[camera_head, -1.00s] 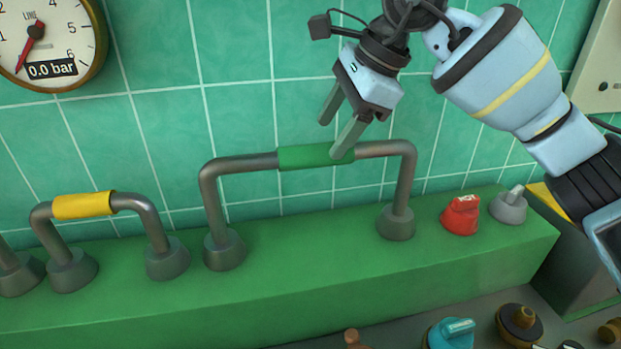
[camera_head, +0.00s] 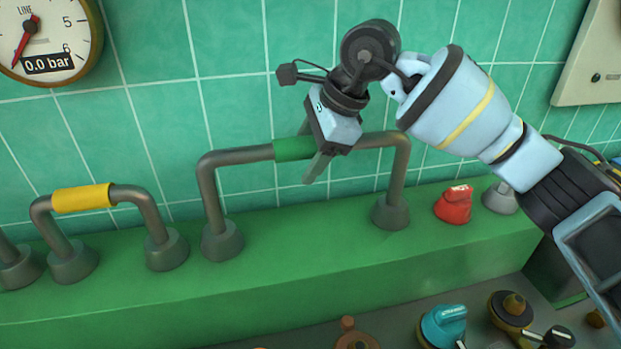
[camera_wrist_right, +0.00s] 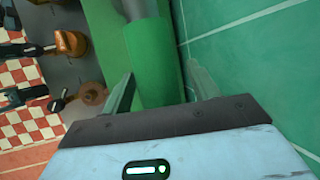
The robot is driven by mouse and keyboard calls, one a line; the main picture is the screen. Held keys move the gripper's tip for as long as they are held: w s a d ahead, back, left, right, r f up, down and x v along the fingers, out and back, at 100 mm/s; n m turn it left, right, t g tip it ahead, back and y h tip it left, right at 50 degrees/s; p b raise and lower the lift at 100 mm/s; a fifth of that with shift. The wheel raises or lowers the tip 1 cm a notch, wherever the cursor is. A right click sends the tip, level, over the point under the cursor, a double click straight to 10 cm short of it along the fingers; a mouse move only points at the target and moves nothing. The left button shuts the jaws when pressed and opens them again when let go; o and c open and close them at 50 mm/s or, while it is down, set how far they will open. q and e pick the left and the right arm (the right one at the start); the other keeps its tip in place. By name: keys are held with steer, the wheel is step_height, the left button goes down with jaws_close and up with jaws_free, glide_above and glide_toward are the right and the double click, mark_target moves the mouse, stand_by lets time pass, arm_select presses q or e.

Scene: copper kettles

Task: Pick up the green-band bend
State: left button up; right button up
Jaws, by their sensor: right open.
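The green-band bend (camera_head: 290,149) is a grey pipe arch with a green band around the middle of its top bar. Both its feet stand on the green ledge. My right gripper (camera_head: 309,152) is open at the band, reaching down from above. In the right wrist view the green band (camera_wrist_right: 148,58) runs between the two open fingers (camera_wrist_right: 160,88), with a gap at the right finger. Whether the left finger touches the band I cannot tell. In the head view one finger shows in front of the bar; the other is mostly hidden. My left gripper is not in view.
A yellow-band bend (camera_head: 82,198) stands to the left on the green ledge (camera_head: 290,245). A red knob (camera_head: 454,205) and a grey knob (camera_head: 500,198) stand right of the bend. The tiled wall (camera_head: 240,60) is close behind. Several valves, one teal (camera_head: 443,326), sit below.

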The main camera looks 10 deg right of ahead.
steer(key=shift+c, duration=0.7)
steer(key=c, duration=0.7)
steer(key=shift+r, duration=0.1)
steer(key=shift+c, duration=0.9)
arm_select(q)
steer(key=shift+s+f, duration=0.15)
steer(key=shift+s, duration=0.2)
